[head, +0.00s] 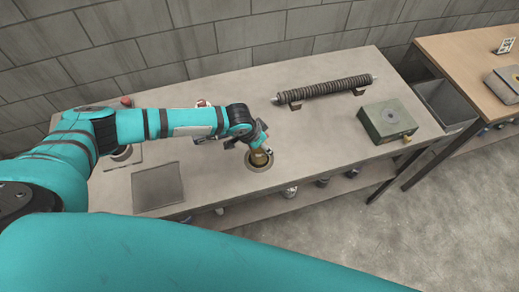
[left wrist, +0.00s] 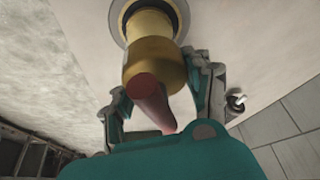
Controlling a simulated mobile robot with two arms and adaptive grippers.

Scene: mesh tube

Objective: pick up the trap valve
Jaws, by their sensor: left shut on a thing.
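The trap valve is a brass body (left wrist: 153,60) with a reddish-brown handle (left wrist: 150,103) in the left wrist view. Its far end sits at a round grey ring (left wrist: 124,14) in the bench top. In the head view the brass valve (head: 259,159) stands at the ring's opening, partly covered by my gripper. My left gripper (head: 260,147) reaches down from the left and is shut on the valve. Its two fingers flank the brass body in the left wrist view (left wrist: 163,88). I cannot tell whether the valve is clear of the ring. My right gripper is out of view.
A ribbed mesh tube (head: 325,88) lies on two supports at the back. A green box (head: 388,120) stands to the right. A grey square plate (head: 157,187) lies at left. A grey bin (head: 446,103) stands between this bench (head: 330,145) and a wooden table (head: 465,55).

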